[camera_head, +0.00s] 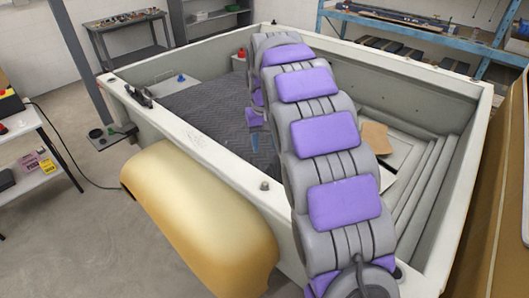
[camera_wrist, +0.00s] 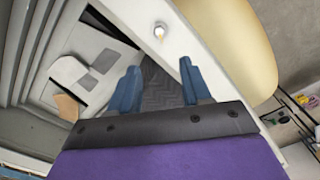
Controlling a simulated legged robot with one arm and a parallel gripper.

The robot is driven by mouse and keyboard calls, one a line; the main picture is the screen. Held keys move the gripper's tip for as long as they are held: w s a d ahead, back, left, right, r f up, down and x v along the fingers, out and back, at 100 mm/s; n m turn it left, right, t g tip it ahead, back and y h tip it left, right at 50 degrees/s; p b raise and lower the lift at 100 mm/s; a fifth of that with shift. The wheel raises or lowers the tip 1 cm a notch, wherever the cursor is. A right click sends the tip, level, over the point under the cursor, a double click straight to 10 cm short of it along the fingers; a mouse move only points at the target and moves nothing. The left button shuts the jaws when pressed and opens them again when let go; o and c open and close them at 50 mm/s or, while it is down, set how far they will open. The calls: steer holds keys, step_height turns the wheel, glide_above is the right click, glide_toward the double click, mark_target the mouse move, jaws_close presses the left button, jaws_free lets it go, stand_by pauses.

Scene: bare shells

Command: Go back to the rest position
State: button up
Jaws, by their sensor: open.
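My gripper (camera_wrist: 160,85) shows in the wrist view as two blue fingers set well apart, with nothing between them. In the head view my purple and grey arm reaches out over the white open shell (camera_head: 216,166). The blue fingers are partly hidden beside the arm, above the dark patterned floor mat (camera_head: 206,104) inside the shell. The mat also shows between and beyond the fingers in the wrist view. I cannot tell how high the fingers are above it.
The shell's walls surround the gripper area. A tan curved panel (camera_head: 195,215) is at the shell's near left side. A brown cardboard piece (camera_head: 376,137) lies inside the shell, right of my arm. A white table (camera_head: 30,150) stands left; blue shelving (camera_head: 420,35) stands behind.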

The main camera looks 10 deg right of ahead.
steer(key=shift+r, duration=0.35)
steer(key=s+f+b, duration=0.3)
steer(key=s+f, duration=0.1)
steer(key=s, duration=1)
steer(key=s+f+g+b, duration=0.1)
steer(key=s+f+b, duration=0.2)
steer(key=s, duration=1.1)
steer(key=s+f+b, duration=0.4)
steer(key=s+f, duration=0.3)
steer(key=s, duration=0.7)
steer(key=shift+f+g, duration=0.25)
steer(key=shift+g, duration=0.15)
